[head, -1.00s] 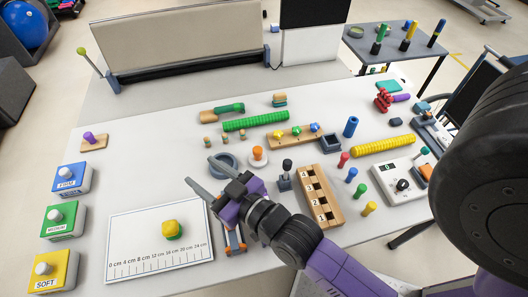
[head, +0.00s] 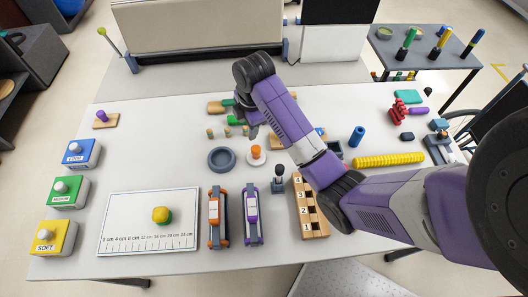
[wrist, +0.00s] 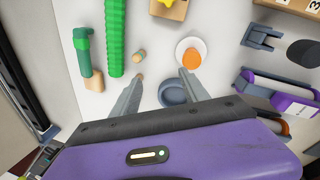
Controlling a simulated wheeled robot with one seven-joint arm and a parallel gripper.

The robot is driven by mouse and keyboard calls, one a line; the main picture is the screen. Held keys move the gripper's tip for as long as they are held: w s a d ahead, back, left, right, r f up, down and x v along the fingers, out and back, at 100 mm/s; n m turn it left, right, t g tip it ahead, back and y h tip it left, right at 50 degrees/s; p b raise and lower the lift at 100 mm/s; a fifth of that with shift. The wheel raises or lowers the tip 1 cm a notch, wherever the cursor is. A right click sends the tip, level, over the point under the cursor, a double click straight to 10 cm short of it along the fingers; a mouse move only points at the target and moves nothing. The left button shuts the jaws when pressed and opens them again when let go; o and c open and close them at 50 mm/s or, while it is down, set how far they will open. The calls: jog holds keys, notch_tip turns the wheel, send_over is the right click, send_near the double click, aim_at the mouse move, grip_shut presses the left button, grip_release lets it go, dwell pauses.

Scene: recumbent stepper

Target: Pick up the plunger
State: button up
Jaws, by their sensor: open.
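No piece is labelled as the plunger. A likely one is the orange-topped piece (head: 257,152) on a round white base, standing upright near the table's middle; it also shows in the wrist view (wrist: 192,57). A black-knobbed upright piece (head: 278,174) stands nearer the front, so I cannot be certain which is meant. My gripper (wrist: 161,75) is open and empty, pointing down above the table. In the wrist view its right fingertip overlaps the white base's edge; contact cannot be told. In the head view my gripper (head: 246,128) is behind the orange piece, its fingertips unclear.
A grey ring dish (head: 221,158) lies left of the orange piece. A small peg (wrist: 139,56) is by the left fingertip, with a green ridged bar (wrist: 115,38) beyond. A numbered wooden block (head: 309,207) is at front right. Table space left of the dish is clear.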

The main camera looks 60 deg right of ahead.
aim_at(256, 148)
jog(key=s, duration=0.1)
jog(key=s+a+n+g, duration=0.1)
jog(key=s, duration=0.1)
jog(key=s+f+n+g, duration=0.1)
jog(key=shift+s+a+f+y, duration=0.1)
jog(key=shift+s+a+y, duration=0.2)
jog(key=shift+s+y, duration=0.1)
notch_tip(256, 148, down, 3)
jog(key=shift+w+r+n+b, duration=0.2)
jog(key=shift+n+b, duration=0.1)
jog(key=shift+b, duration=0.9)
jog(key=shift+w+a+f+p, duration=0.1)
jog(key=shift+f+p, duration=0.2)
jog(key=shift+f, duration=1)
jog(key=shift+w+a+f+p, duration=0.1)
jog(key=shift+f+p, duration=0.15)
jog(key=shift+f, duration=1)
grip_shut()
